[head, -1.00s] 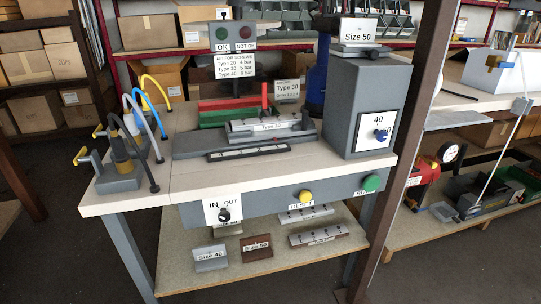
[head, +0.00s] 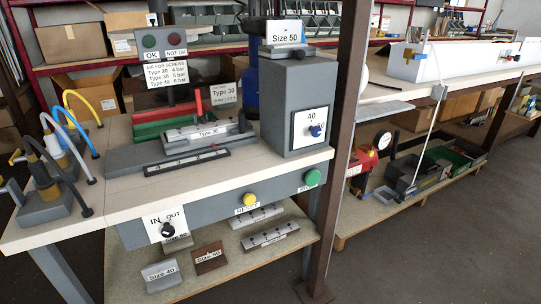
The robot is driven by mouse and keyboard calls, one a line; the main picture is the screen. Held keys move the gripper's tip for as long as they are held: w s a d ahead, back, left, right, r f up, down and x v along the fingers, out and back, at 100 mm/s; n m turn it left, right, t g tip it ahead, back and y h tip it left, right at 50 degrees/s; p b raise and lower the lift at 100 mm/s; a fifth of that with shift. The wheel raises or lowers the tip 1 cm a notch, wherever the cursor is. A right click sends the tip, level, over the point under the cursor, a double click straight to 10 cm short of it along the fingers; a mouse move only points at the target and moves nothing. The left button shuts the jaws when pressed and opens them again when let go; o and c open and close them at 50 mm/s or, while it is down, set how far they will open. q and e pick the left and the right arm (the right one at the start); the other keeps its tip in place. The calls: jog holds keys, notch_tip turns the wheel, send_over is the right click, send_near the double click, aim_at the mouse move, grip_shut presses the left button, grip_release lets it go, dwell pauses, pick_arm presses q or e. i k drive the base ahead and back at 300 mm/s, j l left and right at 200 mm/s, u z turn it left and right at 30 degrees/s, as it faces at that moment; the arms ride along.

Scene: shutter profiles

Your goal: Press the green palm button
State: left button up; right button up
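The green palm button (head: 312,177) sits at the right end of the grey panel (head: 220,205) along the workbench's front edge. A small label beside it is too small to read. A yellow button (head: 249,199) labelled RESET and a black IN/OUT knob (head: 167,230) are further left on the same panel. Neither of my grippers shows in the head view, and nothing touches the green button.
A brown steel post (head: 338,150) stands just right of the green button. A grey box with a 40/50 knob (head: 316,130) stands on the bench above it. A lower shelf (head: 215,262) holds several profile blocks. Floor is free at the lower right.

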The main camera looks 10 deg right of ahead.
aim_at(312, 178)
jog(key=i+l+z, duration=0.1)
jog(key=i+l, duration=0.15)
jog(key=i, duration=0.15)
jog(key=i+l, duration=0.2)
jog(key=i, duration=0.2)
jog(key=z, duration=0.05)
